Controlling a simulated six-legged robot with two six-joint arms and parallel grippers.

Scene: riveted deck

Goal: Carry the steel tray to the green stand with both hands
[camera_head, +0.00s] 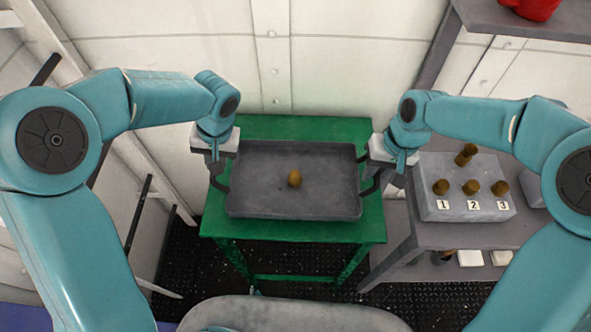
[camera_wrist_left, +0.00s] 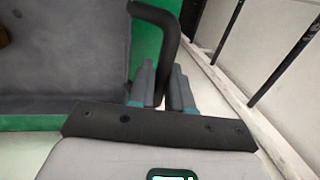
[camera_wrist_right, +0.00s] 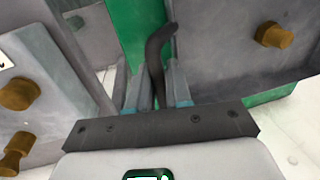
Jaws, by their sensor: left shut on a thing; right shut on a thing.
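The grey steel tray (camera_head: 260,207) is level over the top of the green stand (camera_head: 350,230); I cannot tell whether it touches the top. A small brown knob-like piece (camera_head: 294,178) stands near the tray's middle. My left gripper (camera_head: 217,170) is at the tray's left end. In the left wrist view its fingers (camera_wrist_left: 160,88) are shut on a dark bent handle (camera_wrist_left: 152,18). My right gripper (camera_head: 383,170) is at the right end. In the right wrist view its fingers (camera_wrist_right: 159,88) are shut on the other dark handle (camera_wrist_right: 158,48). Green shows beside the tray in both wrist views.
A grey block (camera_head: 464,211) with several brown knobs and labels 1, 2, 3 sits on a grey bench (camera_head: 440,236) right of the stand. A red object (camera_head: 533,8) is on a shelf at top right. Dark rails stand at left. A pale wall is behind the stand.

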